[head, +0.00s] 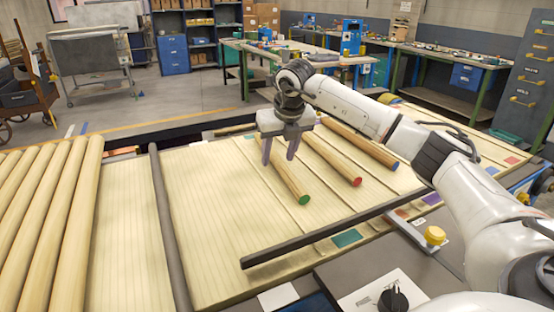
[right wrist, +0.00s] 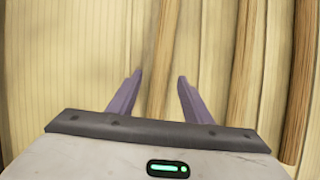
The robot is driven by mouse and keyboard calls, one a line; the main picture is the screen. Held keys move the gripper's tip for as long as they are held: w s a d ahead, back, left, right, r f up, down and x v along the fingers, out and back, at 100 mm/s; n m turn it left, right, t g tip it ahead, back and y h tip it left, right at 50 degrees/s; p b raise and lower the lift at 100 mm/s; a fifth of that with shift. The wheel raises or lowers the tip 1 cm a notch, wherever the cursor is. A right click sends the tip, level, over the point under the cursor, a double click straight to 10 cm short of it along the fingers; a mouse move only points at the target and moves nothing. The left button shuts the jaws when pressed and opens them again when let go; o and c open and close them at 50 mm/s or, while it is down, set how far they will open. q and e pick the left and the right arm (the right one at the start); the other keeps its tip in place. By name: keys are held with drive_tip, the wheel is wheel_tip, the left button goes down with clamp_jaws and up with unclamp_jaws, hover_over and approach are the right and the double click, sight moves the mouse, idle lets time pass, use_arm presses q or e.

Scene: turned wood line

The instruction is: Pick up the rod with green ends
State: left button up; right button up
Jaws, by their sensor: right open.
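The rod with green ends (head: 295,187) lies on the slatted wooden table, its near green end toward me; its far part is hidden behind my right gripper. My right gripper (head: 279,160) is open and empty, fingers pointing down, over the rod's middle to far part. In the right wrist view, a rod (right wrist: 161,50) runs lengthwise between the open fingers (right wrist: 160,75), not visibly touched; its ends are out of that view. My left gripper is not in view.
A red-ended rod (head: 338,163) and a blue-ended rod (head: 370,149) lie to the right, roughly parallel. A dark bar (head: 330,235) crosses the near side. Thick bare rods (head: 60,220) fill the left. Coloured patches, including a green one (head: 347,238), mark the near edge.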

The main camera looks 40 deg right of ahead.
drive_tip(key=shift+w+f, duration=0.2)
drive_tip(key=shift+f, duration=0.2)
drive_tip(key=shift+c, duration=0.4)
clamp_jaws()
drive_tip(key=shift+r, duration=0.15)
